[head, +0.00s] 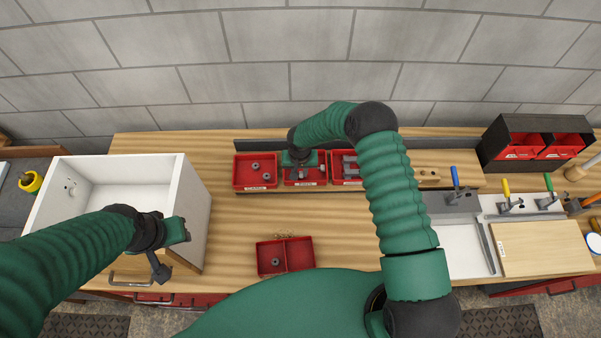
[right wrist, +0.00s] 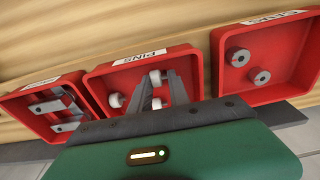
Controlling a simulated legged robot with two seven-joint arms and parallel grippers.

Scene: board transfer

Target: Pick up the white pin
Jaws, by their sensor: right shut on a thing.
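My right gripper (head: 298,172) is down at the middle red bin (head: 318,182) on the back rail of the bench. In the right wrist view its two fingers (right wrist: 160,78) reach into this bin, labelled PINS, and are shut on a white pin (right wrist: 156,77) between the tips. Another white round end (right wrist: 156,103) shows nearer the palm; I cannot tell if it is the same pin. A further white pin (right wrist: 117,100) lies beside the fingers. My left gripper (head: 160,268) hangs near the white box, away from the bins; its jaw opening is unclear.
A red bin with grey round parts (head: 243,185) and a red bin with metal pieces (head: 347,181) flank the middle one. A divided red tray (head: 307,258) is at the bench front. A white open box (head: 188,205) stands left; a wooden board (head: 540,250) lies right.

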